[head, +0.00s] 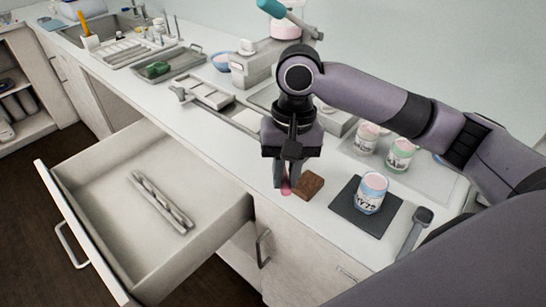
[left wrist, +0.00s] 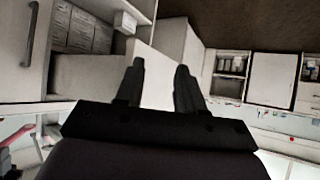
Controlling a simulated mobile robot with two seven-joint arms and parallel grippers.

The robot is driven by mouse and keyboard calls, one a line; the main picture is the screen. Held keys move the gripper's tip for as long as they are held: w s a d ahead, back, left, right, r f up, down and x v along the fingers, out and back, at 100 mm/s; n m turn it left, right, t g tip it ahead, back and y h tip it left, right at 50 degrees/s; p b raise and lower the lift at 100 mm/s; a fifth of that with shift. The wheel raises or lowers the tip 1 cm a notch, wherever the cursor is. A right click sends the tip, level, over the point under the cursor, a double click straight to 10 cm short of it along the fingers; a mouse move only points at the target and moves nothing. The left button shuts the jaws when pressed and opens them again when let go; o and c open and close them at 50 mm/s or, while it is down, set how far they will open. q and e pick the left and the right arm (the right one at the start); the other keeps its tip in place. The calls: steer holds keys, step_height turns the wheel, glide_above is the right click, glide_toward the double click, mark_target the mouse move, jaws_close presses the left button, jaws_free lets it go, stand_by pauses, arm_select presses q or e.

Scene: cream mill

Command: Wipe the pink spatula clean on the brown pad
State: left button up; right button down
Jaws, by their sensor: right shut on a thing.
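The brown pad (head: 310,184) is a small block on the white counter, near its front edge. My right gripper (head: 283,184) points down just left of the pad and is shut on the pink spatula (head: 286,188). Only a small pink part of the spatula shows, low by the fingertips and close to the pad's left side; the fingers hide the rest. I cannot tell whether it touches the pad. My left gripper (left wrist: 158,88) shows in the left wrist view with its two fingers apart and nothing between them. It is not in the head view.
A labelled cup (head: 371,192) stands on a dark mat (head: 343,212) right of the pad, with a grey-handled tool (head: 415,232) beside it. Two more cups stand behind on a tray (head: 435,183). An open drawer (head: 112,232) juts out at the left, holding a metal tool (head: 160,203).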

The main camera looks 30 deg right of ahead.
step_height(320, 180, up, 6)
steer(key=s+a+m+t+y, duration=0.2)
steer(key=s+a+m+y, duration=0.15)
steer(key=m, duration=0.65)
steer(key=shift+y, duration=0.45)
steer(key=shift+w+d+f, duration=0.1)
steer(key=shift+f, duration=0.7)
steer(key=shift+w+d+f, duration=0.15)
steer(key=shift+f, duration=0.6)
steer(key=shift+w+d+f, duration=0.1)
steer(key=shift+f, duration=0.7)
steer(key=shift+f, duration=0.5)
steer(key=shift+a, duration=0.1)
stand_by(1.4)
